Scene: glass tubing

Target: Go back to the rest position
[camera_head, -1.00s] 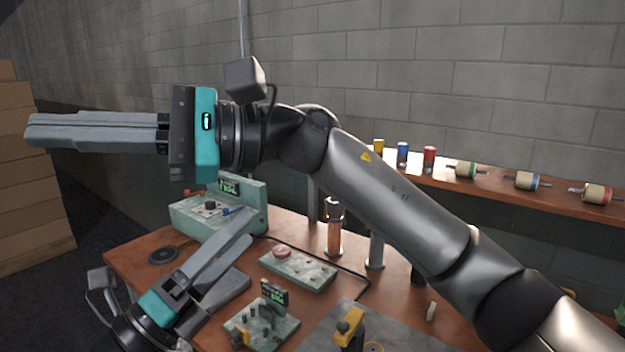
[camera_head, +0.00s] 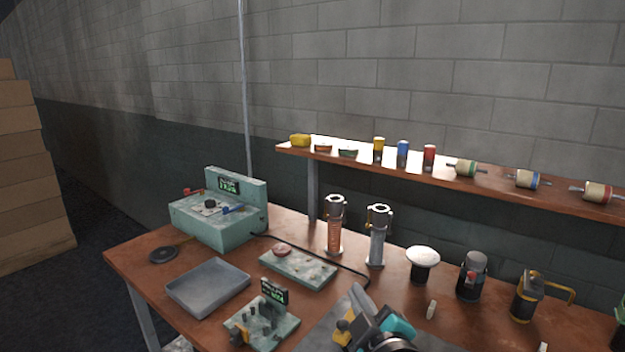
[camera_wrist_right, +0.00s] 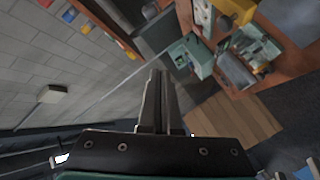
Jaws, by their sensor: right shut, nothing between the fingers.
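My right gripper (camera_head: 356,292) shows low in the head view, over the front part of the workbench (camera_head: 130,262). Its grey fingers and teal body partly cover a grey mat (camera_head: 318,338) and a yellow-topped device (camera_head: 344,328). In the right wrist view its two fingers (camera_wrist_right: 158,76) lie together, shut with nothing between them. My left gripper is in neither view now.
A shallow grey tray (camera_head: 207,287), a green control box (camera_head: 222,216) and a small green instrument (camera_head: 262,318) stand on the bench. Burner-like columns (camera_head: 335,225) stand behind. A wall shelf (camera_head: 460,182) holds spools and small cans. Stacked boxes (camera_head: 30,170) stand far left.

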